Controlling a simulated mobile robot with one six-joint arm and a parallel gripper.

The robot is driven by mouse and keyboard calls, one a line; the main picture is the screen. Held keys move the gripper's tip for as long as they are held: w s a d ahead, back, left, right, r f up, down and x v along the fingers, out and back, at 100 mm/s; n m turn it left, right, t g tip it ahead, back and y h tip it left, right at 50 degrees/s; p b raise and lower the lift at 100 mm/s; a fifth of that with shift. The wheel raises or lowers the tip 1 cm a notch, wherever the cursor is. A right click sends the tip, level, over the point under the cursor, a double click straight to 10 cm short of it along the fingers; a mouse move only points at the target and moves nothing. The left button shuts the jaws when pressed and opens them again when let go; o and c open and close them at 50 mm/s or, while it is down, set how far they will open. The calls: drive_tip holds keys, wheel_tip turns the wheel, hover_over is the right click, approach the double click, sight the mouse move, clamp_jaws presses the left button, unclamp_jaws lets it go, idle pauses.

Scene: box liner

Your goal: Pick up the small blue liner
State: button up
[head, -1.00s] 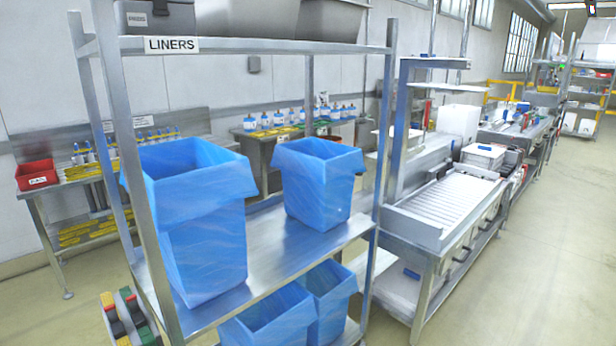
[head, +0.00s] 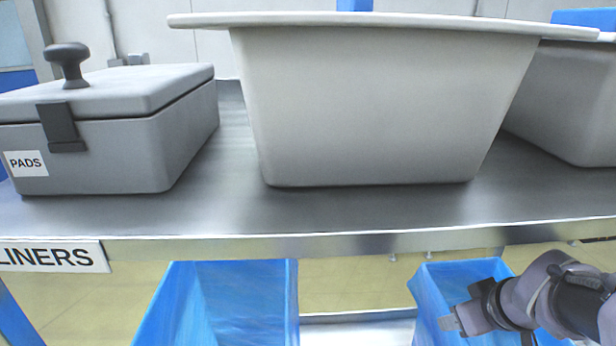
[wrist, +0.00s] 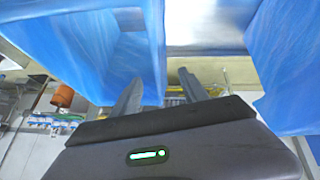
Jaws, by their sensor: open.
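Two blue liners stand below the top shelf in the head view. The smaller one (head: 455,280) is at the right, the larger one (head: 225,300) at left centre; their lower parts are cut off. My gripper (head: 448,322) is in front of the smaller liner, pointing left, and overlaps it in the picture. In the wrist view my gripper (wrist: 158,85) has its two fingers apart with nothing held between them. One blue liner (wrist: 60,55) fills the left there, behind the left finger, and another (wrist: 285,60) the right; I cannot tell which is which.
The metal top shelf (head: 330,215) runs across above the liners, its front edge bearing a LINERS label (head: 50,257). On it stand a grey PADS box (head: 100,150), a large pale bin (head: 370,110) and another bin (head: 570,100). A gap lies between the two liners.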

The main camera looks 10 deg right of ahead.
drive_tip(key=b+x, duration=0.2)
drive_tip(key=x, duration=0.7)
drive_tip(key=shift+s+d+f+b, duration=0.2)
drive_tip(key=shift+b, duration=0.1)
drive_tip(key=shift+r, duration=0.1)
drive_tip(key=shift+c, duration=0.4)
clamp_jaws()
idle(0.3)
